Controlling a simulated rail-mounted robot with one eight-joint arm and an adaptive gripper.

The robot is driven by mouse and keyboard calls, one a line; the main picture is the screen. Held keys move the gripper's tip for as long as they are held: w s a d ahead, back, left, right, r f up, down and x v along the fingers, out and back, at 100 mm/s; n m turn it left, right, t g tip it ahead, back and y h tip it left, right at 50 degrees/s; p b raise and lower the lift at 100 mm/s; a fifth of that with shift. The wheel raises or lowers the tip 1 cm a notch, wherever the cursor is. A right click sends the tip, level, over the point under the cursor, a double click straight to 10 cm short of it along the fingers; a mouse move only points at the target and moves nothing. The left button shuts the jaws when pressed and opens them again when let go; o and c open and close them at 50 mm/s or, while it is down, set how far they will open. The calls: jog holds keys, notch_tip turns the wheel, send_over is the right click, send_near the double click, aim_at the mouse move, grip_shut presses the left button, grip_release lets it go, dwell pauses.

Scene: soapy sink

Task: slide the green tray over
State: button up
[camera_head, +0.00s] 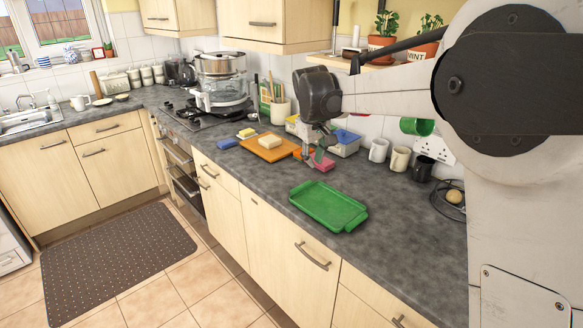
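The green tray (328,207) lies flat on the grey worktop, close to its front edge. It is a shallow rectangle with a handle at each short end, and it looks empty. My gripper (319,157) is above the worktop behind the tray, apart from it, pointing down. It is close to a small pink container (323,165) in the picture; I cannot tell whether they touch. The fingers are small and dark, and their opening is unclear.
A wooden board (268,147) with a pale block lies left of my gripper. Several mugs (400,159) stand along the wall. Pots (222,82) stand on the hob further back. Bare worktop (385,235) lies right of the tray.

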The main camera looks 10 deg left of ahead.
jog(key=n+g+p, duration=0.1)
jog(key=n+p, duration=0.1)
send_over(294, 202)
jog(key=s+a, duration=0.2)
notch_tip(294, 202, down, 9)
jog(key=shift+a+f+h, duration=0.1)
jog(key=shift+f+h, duration=0.3)
jog(key=shift+f, duration=0.05)
jog(key=shift+f, duration=0.1)
jog(key=p+x, duration=0.2)
jog(key=x, duration=1.1)
jog(key=shift+s+f, duration=0.1)
jog(key=shift+f, duration=0.2)
grip_shut()
